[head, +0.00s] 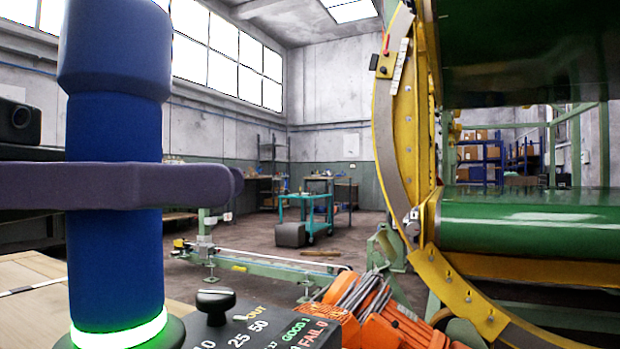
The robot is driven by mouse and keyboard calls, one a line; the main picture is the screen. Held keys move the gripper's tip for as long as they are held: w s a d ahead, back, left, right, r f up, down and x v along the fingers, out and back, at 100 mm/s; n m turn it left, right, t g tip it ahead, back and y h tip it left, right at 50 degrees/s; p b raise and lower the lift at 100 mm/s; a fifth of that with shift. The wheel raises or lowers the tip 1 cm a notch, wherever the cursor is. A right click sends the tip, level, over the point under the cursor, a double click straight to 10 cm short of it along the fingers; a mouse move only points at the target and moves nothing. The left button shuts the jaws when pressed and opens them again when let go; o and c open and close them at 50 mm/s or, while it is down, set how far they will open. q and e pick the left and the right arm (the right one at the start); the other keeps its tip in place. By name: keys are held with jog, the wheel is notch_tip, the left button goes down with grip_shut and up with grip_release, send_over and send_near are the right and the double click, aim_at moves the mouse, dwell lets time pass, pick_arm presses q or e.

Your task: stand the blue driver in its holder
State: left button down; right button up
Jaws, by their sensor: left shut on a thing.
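The blue driver (113,255) stands large and upright at the left of the head view, very close to the camera. My left gripper (218,186) comes in from the left and is shut on it around the middle of its body. A glowing green ring (125,335) circles the driver's lower end, with a dark round rim (174,334) just outside it. This rim may be the holder; the picture's lower edge cuts it off, so I cannot tell how the driver's bottom sits. My right gripper is not in view.
A dark panel (232,333) with a black knob (215,305) and printed numbers stands right of the driver. Orange items with grey rods (365,290) lie to its right. The yellow ring frame (415,150) of a large machine fills the right. A teal cart (307,213) stands far back.

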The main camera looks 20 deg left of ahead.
pick_arm(q)
jog(key=shift+d+f+b, duration=0.1)
jog(key=shift+f+b, duration=0.3)
jog(key=shift+b, duration=0.1)
